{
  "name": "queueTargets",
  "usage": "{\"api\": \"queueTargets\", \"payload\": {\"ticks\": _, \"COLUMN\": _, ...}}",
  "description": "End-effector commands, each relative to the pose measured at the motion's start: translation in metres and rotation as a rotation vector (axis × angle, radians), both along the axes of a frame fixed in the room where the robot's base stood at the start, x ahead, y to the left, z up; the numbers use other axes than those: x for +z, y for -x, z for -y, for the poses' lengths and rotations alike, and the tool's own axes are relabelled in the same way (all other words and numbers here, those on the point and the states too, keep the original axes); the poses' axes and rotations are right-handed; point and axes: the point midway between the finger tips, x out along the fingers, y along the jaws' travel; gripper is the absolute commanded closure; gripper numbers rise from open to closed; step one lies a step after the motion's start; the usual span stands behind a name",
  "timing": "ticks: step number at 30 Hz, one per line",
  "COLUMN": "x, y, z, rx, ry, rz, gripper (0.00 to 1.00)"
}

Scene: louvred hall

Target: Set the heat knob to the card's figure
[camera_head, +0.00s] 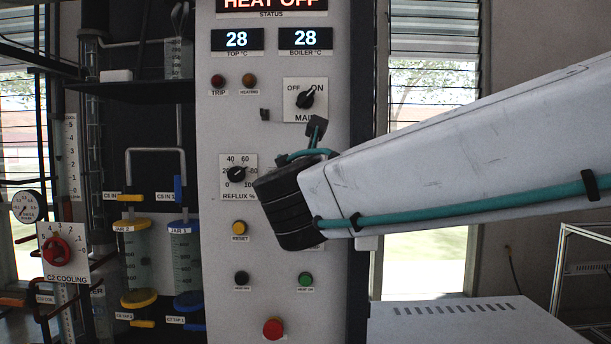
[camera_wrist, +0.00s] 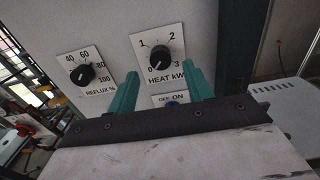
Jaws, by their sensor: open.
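The heat knob (camera_wrist: 160,57) is a round black knob on a white plate marked 0 to 3, HEAT kW, in the wrist view. Its pointer seems to lie toward the 0, but it is too small to be sure. My gripper (camera_wrist: 162,75) is open, its two teal fingers apart below the knob in the picture, one to each side. Nothing is between them. I cannot tell whether they touch the panel. In the head view my arm's dark wrist hides the heat knob and the fingers. No card with a figure shows.
The reflux knob (camera_head: 237,174) is left of my wrist on the panel. Above are the main switch (camera_head: 306,98), two displays reading 28, and the status display (camera_head: 272,5) reading HEAT OFF. Several buttons sit below, including a red one (camera_head: 273,328). Glassware (camera_head: 137,255) stands left.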

Motion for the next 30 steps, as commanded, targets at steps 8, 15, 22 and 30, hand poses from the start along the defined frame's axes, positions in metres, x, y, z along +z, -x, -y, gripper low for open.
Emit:
{"api": "queueTargets", "payload": {"ticks": 8, "x": -0.001, "y": -0.040, "z": 0.002, "rx": -0.003, "ry": -0.001, "rz": -0.002, "gripper": 0.49}}
{"api": "queueTargets", "payload": {"ticks": 15, "x": -0.001, "y": -0.048, "z": 0.002, "rx": -0.001, "ry": -0.001, "rz": -0.001, "gripper": 0.49}}
{"api": "queueTargets", "payload": {"ticks": 22, "x": 0.000, "y": -0.054, "z": 0.002, "rx": 0.000, "ry": -0.001, "rz": 0.000, "gripper": 0.49}}
{"api": "queueTargets", "payload": {"ticks": 30, "x": 0.000, "y": -0.054, "z": 0.002, "rx": 0.000, "ry": -0.002, "rz": -0.001, "gripper": 0.91}}
